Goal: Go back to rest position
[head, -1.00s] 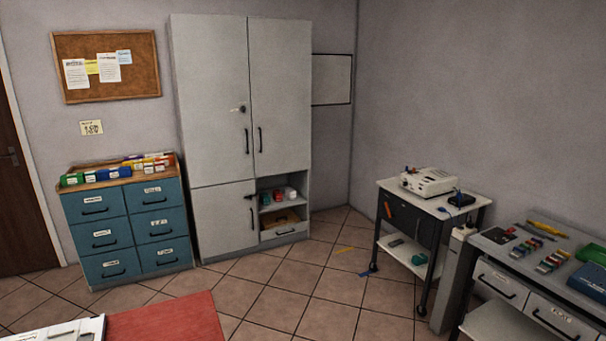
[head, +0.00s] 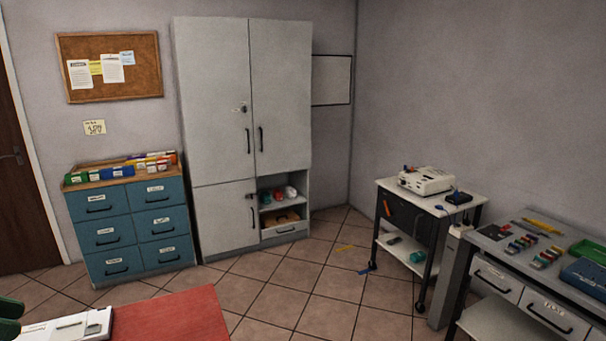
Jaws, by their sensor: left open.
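The rest of that arm is cut off by the frame. My right gripper is out of the picture.
A red-topped surface (head: 180,318) lies at the bottom, beside the white item. A blue drawer cabinet (head: 131,234), a tall grey cupboard (head: 221,110), a wheeled cart (head: 388,188) and a workbench (head: 490,232) stand around. The tiled floor between is mostly clear.

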